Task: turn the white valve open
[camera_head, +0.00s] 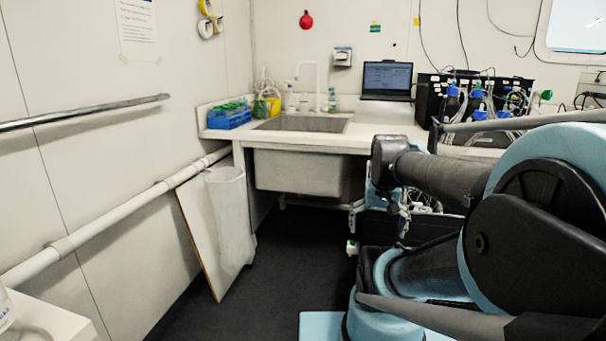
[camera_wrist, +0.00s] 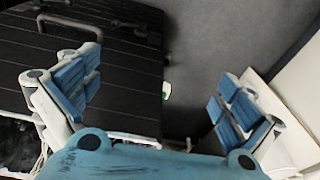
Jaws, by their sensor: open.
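A small white and green piece (camera_head: 352,247) shows low beside a dark case, just below my gripper (camera_head: 378,215) in the head view. It may be the white valve, but it is too small to be sure. In the wrist view, a similar white and green piece (camera_wrist: 167,90) peeks out at the edge of the dark case, between my open fingers (camera_wrist: 155,88). My gripper points down, with its fingers wide apart and nothing between them in its grip. Most of the piece is hidden by the case in the wrist view.
The dark ribbed case (camera_wrist: 125,85) with a handle lies under my left finger. A white bin (camera_head: 230,215) and leaning board (camera_head: 200,235) stand left of my gripper. The sink counter (camera_head: 365,140) is behind. Dark floor (camera_head: 270,265) is clear between.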

